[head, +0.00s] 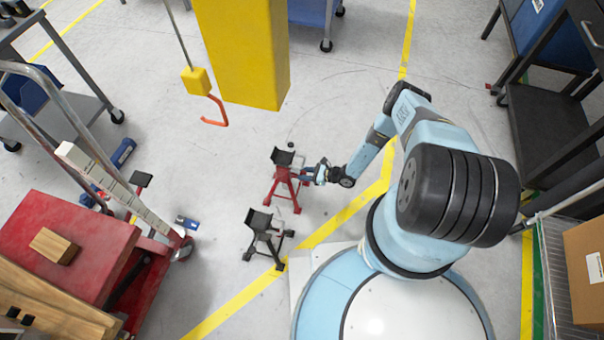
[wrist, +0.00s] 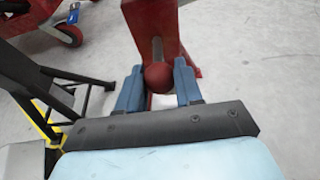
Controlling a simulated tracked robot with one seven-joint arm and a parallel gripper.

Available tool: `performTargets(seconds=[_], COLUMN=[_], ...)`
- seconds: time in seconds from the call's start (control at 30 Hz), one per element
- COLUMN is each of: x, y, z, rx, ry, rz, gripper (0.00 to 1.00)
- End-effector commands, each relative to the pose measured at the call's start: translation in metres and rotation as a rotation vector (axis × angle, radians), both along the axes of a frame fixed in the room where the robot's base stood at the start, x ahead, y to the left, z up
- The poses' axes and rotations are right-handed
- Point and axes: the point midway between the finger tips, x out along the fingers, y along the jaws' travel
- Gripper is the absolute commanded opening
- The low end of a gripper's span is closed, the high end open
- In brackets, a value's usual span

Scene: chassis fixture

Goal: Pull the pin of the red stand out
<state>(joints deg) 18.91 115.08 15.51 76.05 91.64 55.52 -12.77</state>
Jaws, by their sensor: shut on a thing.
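The red stand (head: 284,177) stands on the floor in the middle of the head view, with a black saddle on top and splayed legs. Its red post (wrist: 150,25) fills the top middle of the wrist view. The pin shows there as a round red knob (wrist: 158,77) in front of the post, below a pale slot. My gripper (head: 309,174) is at the right side of the stand. In the wrist view its blue fingers (wrist: 158,90) are on either side of the knob, shut on it. The pin's shaft is hidden behind the knob.
A black stand (head: 263,232) is close in front of the red one; its frame is at left in the wrist view (wrist: 65,90). A yellow column (head: 240,50) and an orange hook (head: 214,112) are behind. A red cart (head: 75,235) is at left. Floor between is partly clear.

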Motion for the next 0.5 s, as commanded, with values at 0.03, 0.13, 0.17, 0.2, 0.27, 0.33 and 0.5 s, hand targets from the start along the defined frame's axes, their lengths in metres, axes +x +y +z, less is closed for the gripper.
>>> performTargets(seconds=[0.03,0.13,0.17,0.2,0.27,0.33,0.5], x=[0.002,0.0,0.0,0.0,-0.001,-0.002,-0.004], y=[-0.004,-0.008,-0.009,-0.01,-0.013,-0.015,-0.021], z=[0.0,0.0,0.0,0.0,0.0,0.0,0.001], rx=[-0.002,-0.002,-0.002,-0.002,-0.002,-0.002,-0.002], ry=[-0.003,-0.003,-0.002,-0.002,-0.002,-0.002,-0.003], rz=[-0.003,-0.004,-0.004,-0.004,-0.004,-0.004,-0.004], gripper=[0.05,0.05,0.05,0.05,0.05,0.05,0.05])
